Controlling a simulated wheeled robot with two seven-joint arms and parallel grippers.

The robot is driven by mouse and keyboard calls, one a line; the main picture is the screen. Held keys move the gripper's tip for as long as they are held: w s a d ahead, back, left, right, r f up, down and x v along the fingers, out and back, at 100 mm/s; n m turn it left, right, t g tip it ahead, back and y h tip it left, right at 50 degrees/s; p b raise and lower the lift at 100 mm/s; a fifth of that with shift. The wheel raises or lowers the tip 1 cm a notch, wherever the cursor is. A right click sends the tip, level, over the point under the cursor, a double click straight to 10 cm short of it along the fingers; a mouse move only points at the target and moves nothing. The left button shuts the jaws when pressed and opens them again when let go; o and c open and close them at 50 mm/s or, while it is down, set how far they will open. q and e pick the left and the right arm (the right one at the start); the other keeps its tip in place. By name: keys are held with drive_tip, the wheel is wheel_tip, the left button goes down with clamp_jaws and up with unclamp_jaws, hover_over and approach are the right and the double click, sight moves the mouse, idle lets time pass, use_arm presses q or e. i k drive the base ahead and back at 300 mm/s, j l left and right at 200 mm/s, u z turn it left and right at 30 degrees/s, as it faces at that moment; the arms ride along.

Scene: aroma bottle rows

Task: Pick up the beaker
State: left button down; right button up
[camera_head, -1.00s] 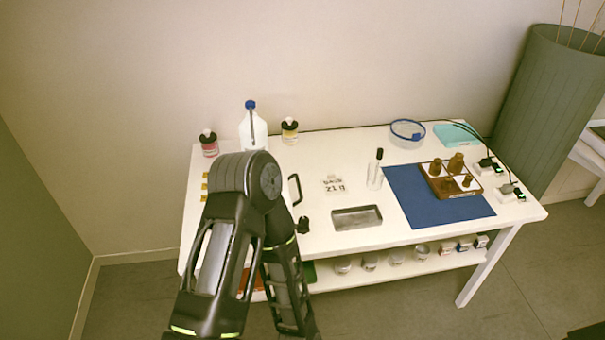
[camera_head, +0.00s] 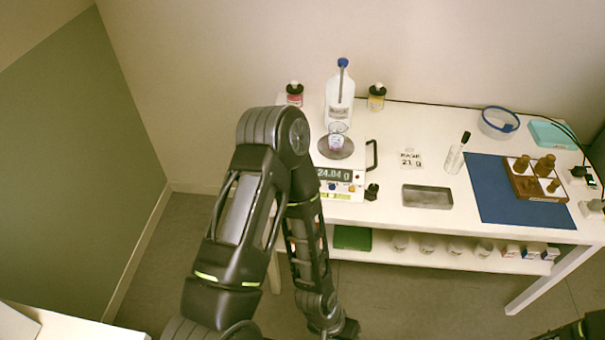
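The beaker (camera_head: 337,136) is a small clear glass with a label. It stands upright on the round dark pan of a white scale (camera_head: 341,188), at the left part of the table. The scale's display reads 24.04 g. My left arm rises in front of the table's left end and bends down. Its gripper (camera_head: 340,328) is at the bottom edge of the view, below and in front of the table, well apart from the beaker. Its fingers are too dark and cut off to read. My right gripper is not in view; only a bit of my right arm shows at the bottom right.
A white jug (camera_head: 340,96) stands behind the scale, with a red-labelled bottle (camera_head: 295,93) and a yellow-labelled bottle (camera_head: 376,97) beside it. A metal tray (camera_head: 427,196), a dropper bottle (camera_head: 456,157) and a blue mat (camera_head: 492,202) lie to the right. A lower shelf holds several jars.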

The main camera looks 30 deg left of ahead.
sight(337, 137)
drive_tip(key=u, duration=0.9)
